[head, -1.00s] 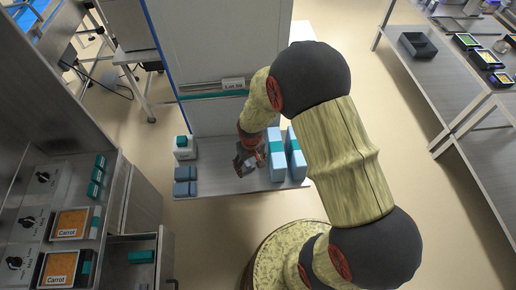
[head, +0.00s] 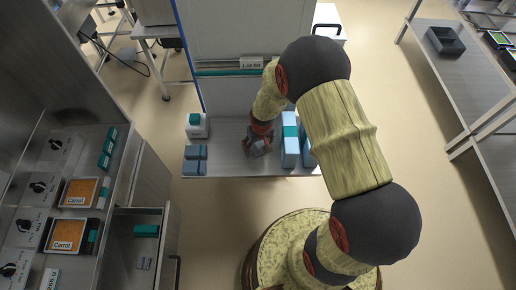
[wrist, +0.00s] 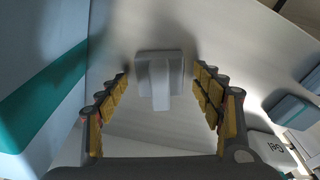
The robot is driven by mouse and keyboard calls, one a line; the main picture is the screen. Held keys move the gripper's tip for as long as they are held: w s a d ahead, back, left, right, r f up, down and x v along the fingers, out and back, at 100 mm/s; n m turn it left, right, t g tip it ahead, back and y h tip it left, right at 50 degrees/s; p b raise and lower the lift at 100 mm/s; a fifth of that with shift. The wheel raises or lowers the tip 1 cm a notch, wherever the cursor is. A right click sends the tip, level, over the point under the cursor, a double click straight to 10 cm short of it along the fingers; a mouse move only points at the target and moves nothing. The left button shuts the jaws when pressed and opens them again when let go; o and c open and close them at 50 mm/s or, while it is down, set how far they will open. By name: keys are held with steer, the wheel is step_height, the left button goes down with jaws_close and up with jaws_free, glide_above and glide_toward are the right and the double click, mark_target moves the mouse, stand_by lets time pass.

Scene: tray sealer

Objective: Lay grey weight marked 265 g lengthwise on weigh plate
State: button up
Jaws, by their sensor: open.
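A light grey block with a narrower raised bar (wrist: 160,82) lies on the pale surface in the wrist view. I see no marking on it, so I cannot tell whether it is the 265 g weight. My gripper (wrist: 160,98) is open, with its yellow-padded fingers on either side of the block and apart from it. In the head view my gripper (head: 257,149) is low over the grey bench (head: 228,166), and the block is not clearly visible there. I cannot make out a weigh plate.
Tall blue boxes with teal bands (head: 290,142) stand close right of my gripper. A white container (head: 197,126) and low blue-grey boxes (head: 194,160) stand to its left. A panel labelled Lot 09 (head: 228,40) rises behind. Carrot packs (head: 78,191) are at left.

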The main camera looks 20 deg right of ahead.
steer(key=shift+r, duration=0.1)
steer(key=c, duration=1.5)
steer(key=shift+c, duration=0.5)
